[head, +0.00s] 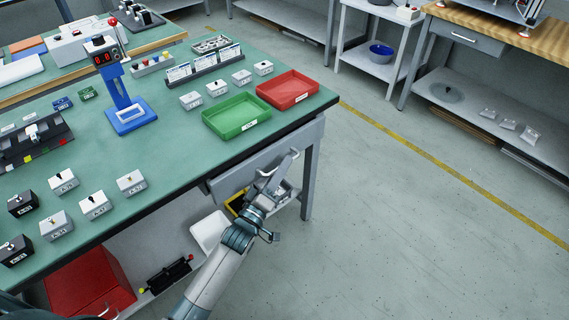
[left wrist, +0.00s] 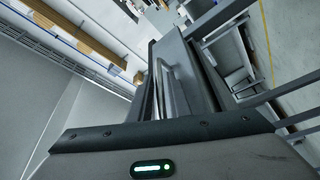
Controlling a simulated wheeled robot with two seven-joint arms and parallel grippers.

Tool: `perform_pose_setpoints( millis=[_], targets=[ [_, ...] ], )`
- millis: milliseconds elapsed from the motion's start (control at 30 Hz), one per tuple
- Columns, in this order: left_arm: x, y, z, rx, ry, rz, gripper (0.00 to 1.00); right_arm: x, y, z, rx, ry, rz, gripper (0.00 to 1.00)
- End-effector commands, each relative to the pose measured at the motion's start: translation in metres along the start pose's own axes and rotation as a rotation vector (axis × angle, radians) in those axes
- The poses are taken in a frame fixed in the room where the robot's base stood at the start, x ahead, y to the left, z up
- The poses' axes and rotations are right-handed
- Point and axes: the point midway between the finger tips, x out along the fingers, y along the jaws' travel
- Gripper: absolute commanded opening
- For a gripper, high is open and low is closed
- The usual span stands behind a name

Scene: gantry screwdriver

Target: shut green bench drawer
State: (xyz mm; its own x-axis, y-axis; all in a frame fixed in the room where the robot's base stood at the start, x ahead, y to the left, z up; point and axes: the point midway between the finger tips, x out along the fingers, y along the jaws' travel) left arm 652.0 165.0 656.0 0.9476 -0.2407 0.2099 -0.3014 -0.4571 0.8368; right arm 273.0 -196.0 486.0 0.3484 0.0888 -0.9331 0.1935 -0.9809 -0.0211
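The green-topped bench (head: 165,150) fills the left and middle of the head view. Its grey drawer (head: 240,178) is under the front edge, near the right corner. The bar handle (head: 291,160) stands out from the drawer front; it also shows in the left wrist view (left wrist: 160,88), close ahead of the gripper body. How far the drawer stands out is hard to tell. My left gripper (head: 272,184) is at the drawer front, just below and beside the handle. Its fingertips are not clear, and contact with the handle cannot be told. My right gripper is not in view.
A green tray (head: 237,117) and a red tray (head: 288,90) lie on the bench above the drawer. A bench leg (head: 308,180) stands right of my gripper. The floor to the right is clear.

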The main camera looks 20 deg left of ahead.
Motion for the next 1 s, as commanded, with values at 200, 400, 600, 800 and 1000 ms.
perform_pose_setpoints(
  millis=[200, 400, 600, 800, 1000],
  targets=[
    [0.013, 0.0, 0.0, -0.001, -0.001, -0.001, 0.17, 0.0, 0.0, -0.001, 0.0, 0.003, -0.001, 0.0],
    [0.013, 0.0, 0.0, -0.001, -0.001, -0.001, 0.17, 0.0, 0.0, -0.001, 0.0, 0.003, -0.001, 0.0],
    [0.013, 0.0, 0.0, -0.001, -0.001, -0.001, 0.0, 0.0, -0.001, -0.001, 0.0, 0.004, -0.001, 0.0],
    [0.014, -0.001, -0.001, 0.0, -0.001, -0.001, 0.0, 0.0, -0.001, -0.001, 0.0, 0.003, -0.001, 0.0],
    [0.023, -0.016, -0.021, 0.004, -0.002, 0.0, 0.0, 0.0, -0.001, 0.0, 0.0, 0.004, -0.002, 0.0]
  ],
)
